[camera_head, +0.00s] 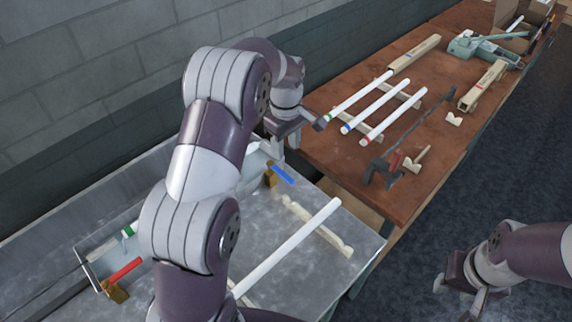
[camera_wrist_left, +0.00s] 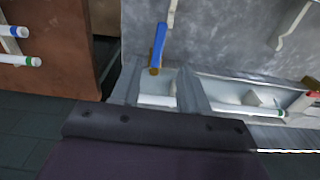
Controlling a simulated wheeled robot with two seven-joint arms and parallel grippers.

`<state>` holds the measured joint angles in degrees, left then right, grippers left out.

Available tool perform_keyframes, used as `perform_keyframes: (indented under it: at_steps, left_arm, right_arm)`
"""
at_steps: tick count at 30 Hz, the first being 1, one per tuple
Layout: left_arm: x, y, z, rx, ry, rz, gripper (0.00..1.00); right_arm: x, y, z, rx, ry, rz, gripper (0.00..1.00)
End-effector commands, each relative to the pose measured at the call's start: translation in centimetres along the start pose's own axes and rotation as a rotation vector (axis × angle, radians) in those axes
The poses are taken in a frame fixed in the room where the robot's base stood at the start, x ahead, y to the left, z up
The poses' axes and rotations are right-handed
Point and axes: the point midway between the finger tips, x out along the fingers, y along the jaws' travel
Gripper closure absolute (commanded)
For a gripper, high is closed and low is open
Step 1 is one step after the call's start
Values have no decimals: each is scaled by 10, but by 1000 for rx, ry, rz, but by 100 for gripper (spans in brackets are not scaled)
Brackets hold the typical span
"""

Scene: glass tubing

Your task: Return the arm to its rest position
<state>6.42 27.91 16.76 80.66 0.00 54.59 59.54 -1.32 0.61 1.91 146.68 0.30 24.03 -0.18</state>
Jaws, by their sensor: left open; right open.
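My left arm (camera_head: 208,140) reaches up across the middle of the head view. Its gripper (camera_head: 298,136) is open and empty, above the gap between the metal bench (camera_head: 345,262) and the brown table (camera_head: 330,165). In the left wrist view, the dark gripper body (camera_wrist_left: 150,135) fills the bottom, with a blue-handled valve (camera_wrist_left: 160,42) beyond it. My right gripper (camera_head: 466,285) is open and empty at the lower right, over the dark floor, apart from both surfaces. Part of the metal bench is hidden behind my left arm.
Three white tubes with green, blue and red ends (camera_head: 376,106) lie on a wooden rack. Another white tube (camera_head: 290,246) rests on the bench. A red-handled valve (camera_head: 124,271) is by the trough at left. A dark clamp bar (camera_head: 415,125) lies on the table. A block wall (camera_head: 90,80) stands behind.

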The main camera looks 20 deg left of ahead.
Motion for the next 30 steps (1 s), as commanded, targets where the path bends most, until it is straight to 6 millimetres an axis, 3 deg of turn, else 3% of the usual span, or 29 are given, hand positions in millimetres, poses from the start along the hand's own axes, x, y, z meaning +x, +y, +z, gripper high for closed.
perform_keyframes:
  at_steps: [1, 4, 21, 23, 25, 30]
  left_arm:
    - [-15, 0, 0, 0, 0, 0, 55]
    - [-24, 0, 0, 0, -1, -2, 55]
    - [-24, 1, 0, 26, 1, 1, 55]
    - [-24, 5, -3, 102, 14, 22, 55]
    - [-8, -4, 2, 265, 16, 21, 55]
    - [7, -66, 52, 762, 35, 31, 55]
  right_arm:
    - [-13, 0, -1, 0, -1, 0, 57]
    - [-20, 0, -3, 0, 1, 0, 57]
    - [-19, 0, -2, 0, 0, 0, 57]
    - [-19, 0, -2, 0, 0, 0, 57]
    - [-18, 0, -2, 0, 0, 0, 57]
    - [-14, 0, -2, 0, 0, 0, 57]
